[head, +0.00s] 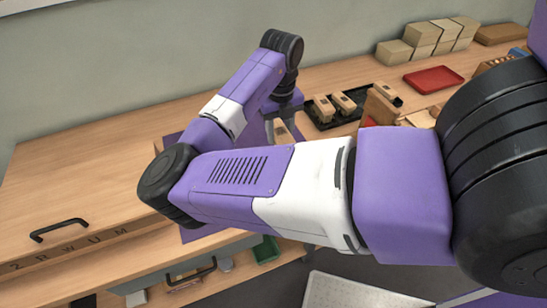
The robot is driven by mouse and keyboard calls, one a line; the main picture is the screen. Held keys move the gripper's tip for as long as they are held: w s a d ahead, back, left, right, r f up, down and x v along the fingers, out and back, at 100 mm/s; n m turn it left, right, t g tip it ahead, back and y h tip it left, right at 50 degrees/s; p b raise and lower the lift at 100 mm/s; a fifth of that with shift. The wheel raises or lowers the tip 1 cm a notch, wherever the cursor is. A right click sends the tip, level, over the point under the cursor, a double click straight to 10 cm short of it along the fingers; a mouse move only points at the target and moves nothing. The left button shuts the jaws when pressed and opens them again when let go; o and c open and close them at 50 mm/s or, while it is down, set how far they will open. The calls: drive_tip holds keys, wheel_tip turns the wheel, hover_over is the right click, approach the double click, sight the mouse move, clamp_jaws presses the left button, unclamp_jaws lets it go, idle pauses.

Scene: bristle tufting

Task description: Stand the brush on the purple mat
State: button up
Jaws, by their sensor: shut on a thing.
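The purple mat (190,235) lies on the wooden bench, and my arm covers most of it. Only edge parts show, in front of and behind my elbow. My gripper (283,128) points down at the far side of my arm, near the mat's right side. It is shut on the brush (281,133), of which a small pale wooden part shows between the fingers. My forearm hides its lower part and bristles, so I cannot tell whether it touches the mat.
A black tray (326,126) with several wooden brush blocks stands right of my gripper. A red tray (433,79) and stacked tan boxes (422,35) are farther back. Wooden racks stand beside the black tray. The bench's left part (80,165) is clear.

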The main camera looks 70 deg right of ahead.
wheel_tip(320, 180, down, 13)
drive_tip(key=shift+r+p, duration=0.2)
drive_tip(key=shift+p, duration=0.3)
drive_tip(key=shift+f, duration=0.2)
drive_tip(key=o, duration=1.3)
